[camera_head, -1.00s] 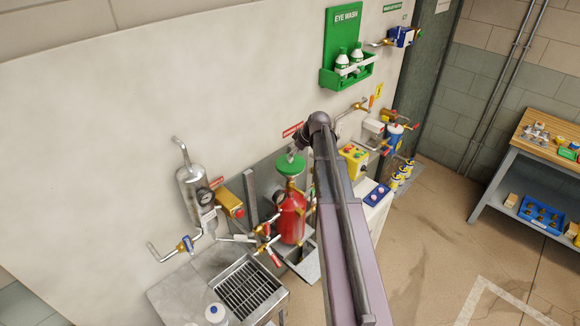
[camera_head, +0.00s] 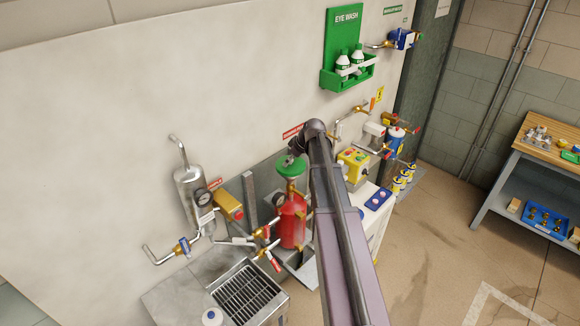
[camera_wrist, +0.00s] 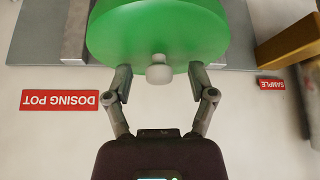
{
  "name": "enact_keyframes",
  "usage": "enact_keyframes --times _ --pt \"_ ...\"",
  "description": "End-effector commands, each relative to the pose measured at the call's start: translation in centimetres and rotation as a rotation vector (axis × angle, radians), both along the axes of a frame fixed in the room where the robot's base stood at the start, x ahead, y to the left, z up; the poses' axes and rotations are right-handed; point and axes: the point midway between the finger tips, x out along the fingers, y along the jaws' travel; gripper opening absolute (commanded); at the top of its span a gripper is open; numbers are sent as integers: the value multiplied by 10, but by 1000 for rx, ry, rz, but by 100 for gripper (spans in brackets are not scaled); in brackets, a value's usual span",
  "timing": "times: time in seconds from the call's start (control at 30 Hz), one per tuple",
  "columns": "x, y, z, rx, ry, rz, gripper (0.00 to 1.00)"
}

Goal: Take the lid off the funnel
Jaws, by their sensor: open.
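The green funnel (camera_head: 291,168) stands on top of the red dosing pot (camera_head: 292,222) by the wall. Its round green top, which I take to be the lid (camera_wrist: 165,30), fills the upper middle of the wrist view. A pale round knob (camera_wrist: 159,72) sticks out from it. My gripper (camera_wrist: 160,80) is open, with one finger on each side of the knob and visible gaps between. In the head view my gripper (camera_head: 298,148) is small and dark, just above the funnel. Whether lid and funnel are separate pieces is hard to tell.
A grey cylinder with a gauge (camera_head: 190,195) and brass valves stand left of the pot. A yellow button box (camera_head: 353,165) is to the right. A grated sink (camera_head: 247,290) is in front. A dosing pot label (camera_wrist: 60,100) is on the wall.

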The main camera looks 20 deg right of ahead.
Motion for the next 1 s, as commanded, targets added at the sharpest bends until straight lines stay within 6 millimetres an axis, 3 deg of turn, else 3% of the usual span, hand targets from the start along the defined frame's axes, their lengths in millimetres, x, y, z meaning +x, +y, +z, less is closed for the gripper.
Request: enact_keyframes --times 0.17,0.4,1.0 --pt "0 0 0 0 0 0 69" --pt "0 0 0 0 0 0 0" --pt "0 -1 5 0 0 -1 0"
